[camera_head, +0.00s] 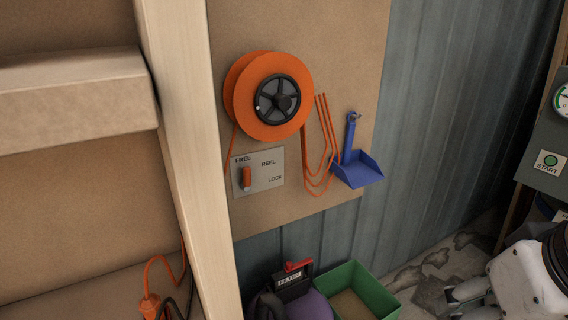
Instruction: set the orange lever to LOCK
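The orange lever (246,178) is a short upright handle on a grey plate (266,184) fixed to the brown board. The lever stands at the left, just below FREE. My gripper (462,298) is at the bottom right corner, far right of and below the plate, touching nothing that I can see.
An orange reel (244,88) with a black hub is above the plate; its cord hangs in loops at right. A blue dustpan (358,168) hangs beside it. A pale wooden post (180,130) is close left. Below are a green bin (378,290) and a FILTER box (290,284).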

